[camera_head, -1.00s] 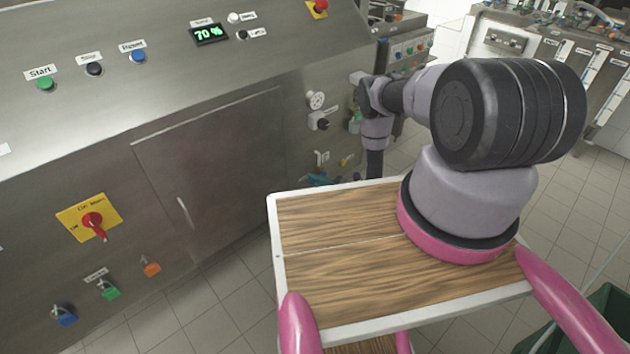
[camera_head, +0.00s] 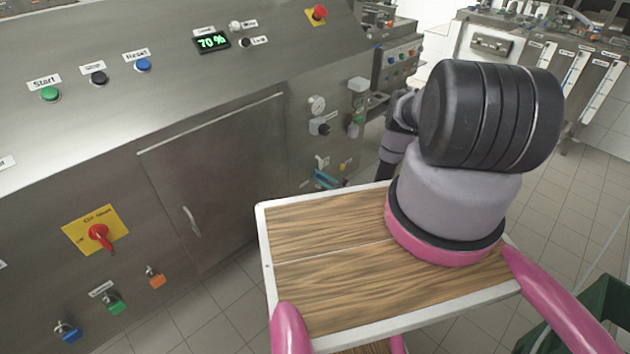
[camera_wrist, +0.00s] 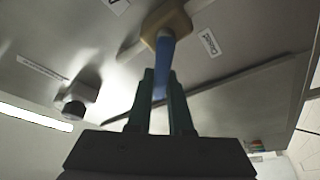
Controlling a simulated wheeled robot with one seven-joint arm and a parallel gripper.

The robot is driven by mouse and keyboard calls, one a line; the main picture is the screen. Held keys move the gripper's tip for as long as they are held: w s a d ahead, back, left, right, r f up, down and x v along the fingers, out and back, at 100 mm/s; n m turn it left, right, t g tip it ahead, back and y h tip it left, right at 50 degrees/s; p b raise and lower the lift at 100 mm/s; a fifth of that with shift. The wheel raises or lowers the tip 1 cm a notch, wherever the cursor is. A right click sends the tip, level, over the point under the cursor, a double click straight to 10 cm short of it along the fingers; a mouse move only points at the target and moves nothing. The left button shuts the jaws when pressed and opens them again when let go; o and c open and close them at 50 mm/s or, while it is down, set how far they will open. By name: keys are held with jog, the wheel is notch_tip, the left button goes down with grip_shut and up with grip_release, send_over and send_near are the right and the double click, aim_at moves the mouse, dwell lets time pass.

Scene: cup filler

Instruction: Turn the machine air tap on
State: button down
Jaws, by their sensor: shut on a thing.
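The air tap shows in the wrist view as a brass-yellow valve body (camera_wrist: 166,22) with a blue lever (camera_wrist: 163,65) pointing down from it. My gripper (camera_wrist: 163,78) has its two dark green fingers on either side of the blue lever, closed on it. In the head view the area of the tap is small and low on the machine's right end, and a teal part (camera_head: 327,179) there may be my fingers.
Above that spot are a round gauge (camera_head: 317,104) and a black regulator knob (camera_head: 323,129). The machine front carries a red switch on a yellow plate (camera_head: 98,235), a closed cabinet door (camera_head: 215,180), buttons and a 70 % display (camera_head: 212,41). Tiled floor lies between the machines.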

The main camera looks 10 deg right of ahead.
jog(key=m+t, duration=0.1)
jog(key=m, duration=0.1)
jog(key=d+m+t+h, duration=0.1)
jog(key=m, duration=0.1)
jog(key=r+m, duration=0.1)
jog(key=m, duration=0.1)
jog(key=shift+w+d+t, duration=0.25)
jog(key=shift+w+t, duration=0.1)
jog(key=shift+t, duration=0.05)
jog(key=shift+w+d+r+m+t+h, duration=0.15)
jog(key=shift+d+m+t+h, duration=0.3)
jog(key=shift+m, duration=0.75)
jog(key=shift+w+d+m+t+h, duration=0.1)
jog(key=shift+w+m+t+h, duration=0.15)
jog(key=shift+m+h, duration=0.65)
jog(key=shift+w+d+r+m+t+h, duration=0.1)
jog(key=shift+d+m+t+h, duration=0.25)
jog(key=shift+m, duration=1.15)
jog(key=c, duration=0.8)
grip_release()
jog(key=shift+f, duration=0.1)
